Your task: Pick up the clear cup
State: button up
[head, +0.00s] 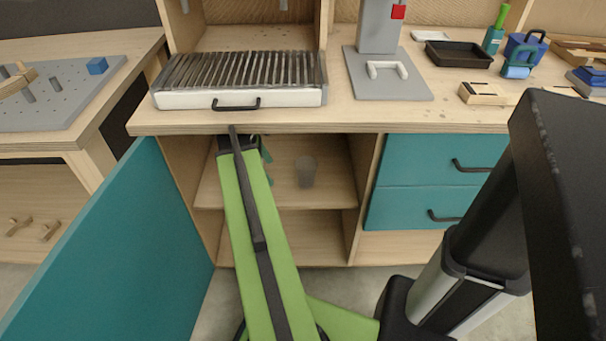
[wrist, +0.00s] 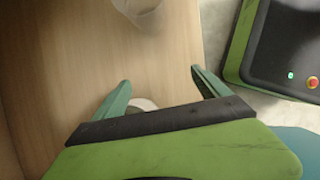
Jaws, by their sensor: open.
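The clear cup (head: 306,172) stands upright on the upper shelf inside the open cabinet, seen in the head view. In the wrist view the cup (wrist: 138,10) shows at the top edge, partly cut off, beyond my fingertips. My gripper (wrist: 160,75) is open, with its two green fingers spread and nothing held between them. In the head view my gripper (head: 262,150) is at the cabinet opening, left of the cup and apart from it, mostly hidden behind my green arm.
The cabinet shelf (head: 330,195) is otherwise bare. A teal door (head: 110,250) stands open at left, and teal drawers (head: 430,160) are shut at right. The counter edge (head: 290,128) overhangs the opening. A grill (head: 240,80) stands on the counter above.

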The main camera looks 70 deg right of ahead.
aim_at(309, 165)
jog(key=s+d, duration=0.1)
jog(key=s, duration=0.2)
jog(key=s+d, duration=0.2)
jog(key=s, duration=0.1)
jog(key=s+d, duration=0.2)
jog(key=s, duration=0.2)
jog(key=shift+s, duration=0.1)
jog(key=b+x, duration=0.2)
jog(key=x, duration=0.1)
jog(key=b+x, duration=0.2)
jog(key=b, duration=0.1)
jog(key=shift+s+d+f, duration=0.2)
jog(key=shift+s+d, duration=0.05)
jog(key=shift+s, duration=0.25)
jog(key=shift+r, duration=0.2)
jog(key=c, duration=1.1)
jog(key=shift+o, duration=0.2)
jog(key=shift+r+p, duration=0.1)
jog(key=shift+p, duration=0.2)
jog(key=shift+r, duration=0.25)
jog(key=r+p, duration=0.3)
jog(key=shift+w+d, duration=0.35)
jog(key=shift+d, duration=0.05)
jog(key=w+d, duration=0.3)
jog(key=d, duration=0.1)
jog(key=w+d, duration=0.8)
jog(key=d, duration=0.1)
jog(key=shift+f, duration=0.15)
